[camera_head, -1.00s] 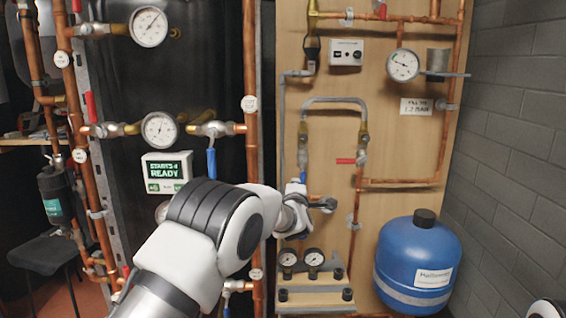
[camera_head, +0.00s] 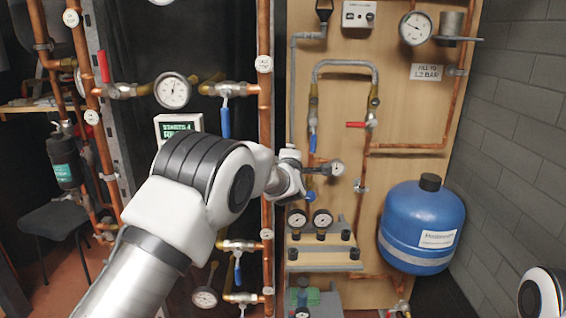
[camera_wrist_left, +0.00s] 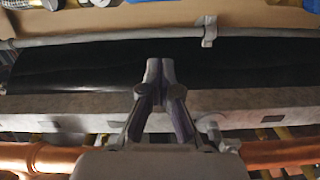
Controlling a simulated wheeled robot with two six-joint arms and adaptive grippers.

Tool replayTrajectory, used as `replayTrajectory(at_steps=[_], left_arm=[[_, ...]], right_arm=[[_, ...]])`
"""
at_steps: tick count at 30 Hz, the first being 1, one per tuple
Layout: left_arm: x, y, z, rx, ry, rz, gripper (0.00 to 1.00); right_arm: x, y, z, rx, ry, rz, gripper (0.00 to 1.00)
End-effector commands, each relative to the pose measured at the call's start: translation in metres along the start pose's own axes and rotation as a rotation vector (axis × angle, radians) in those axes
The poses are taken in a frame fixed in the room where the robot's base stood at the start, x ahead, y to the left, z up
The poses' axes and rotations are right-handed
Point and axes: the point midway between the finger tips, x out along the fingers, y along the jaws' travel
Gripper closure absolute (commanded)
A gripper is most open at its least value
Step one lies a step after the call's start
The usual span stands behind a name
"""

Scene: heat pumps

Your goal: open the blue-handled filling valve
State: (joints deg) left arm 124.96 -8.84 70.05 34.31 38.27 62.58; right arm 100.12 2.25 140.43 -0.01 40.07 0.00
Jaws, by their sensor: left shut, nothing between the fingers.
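A blue lever handle (camera_head: 312,142) hangs downward from the left leg of the looped filling hose (camera_head: 345,64) on the wooden board. A red lever (camera_head: 356,125) sits level on its right leg. My left gripper (camera_head: 299,188) is in front of the board, just below the blue lever in the picture; the gap in depth is unclear. Its wrist hides part of the pipework. In the left wrist view, the fingers (camera_wrist_left: 160,72) are together with nothing between them, and the blue lever cannot be made out. My right gripper is out of view.
Another blue lever (camera_head: 225,118) hangs on the pipework to the left, and one more (camera_head: 238,270) lower down. Two small gauges (camera_head: 310,219) sit below my left gripper. A blue tank (camera_head: 421,228) stands right, beside a grey block wall (camera_head: 520,120).

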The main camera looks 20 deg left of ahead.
Motion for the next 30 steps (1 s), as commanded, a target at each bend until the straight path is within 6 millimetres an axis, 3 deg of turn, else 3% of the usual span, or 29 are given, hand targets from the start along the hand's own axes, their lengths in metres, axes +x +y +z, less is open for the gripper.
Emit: replayTrajectory(at_steps=[6,10,15,23,26,29,30], left_arm=[[-0.054,0.002,0.001,0.004,-0.002,0.003,1.00],[-0.075,0.002,0.001,0.003,-0.001,0.003,1.00],[-0.085,0.002,0.000,0.000,0.000,0.003,1.00],[-0.085,0.001,0.000,0.000,0.000,0.002,1.00],[-0.083,-0.019,0.001,0.004,0.000,-0.026,1.00],[-0.081,-0.074,-0.007,0.007,0.011,-0.107,1.00],[-0.084,-0.104,-0.014,0.013,0.019,-0.157,1.00]], right_arm=[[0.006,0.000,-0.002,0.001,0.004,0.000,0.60],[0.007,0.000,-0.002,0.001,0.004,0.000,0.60],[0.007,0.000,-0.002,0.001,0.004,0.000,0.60],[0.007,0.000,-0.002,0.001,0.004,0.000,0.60],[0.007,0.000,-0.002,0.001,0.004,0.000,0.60],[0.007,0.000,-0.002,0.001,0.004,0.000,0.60],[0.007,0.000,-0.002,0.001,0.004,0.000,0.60]])
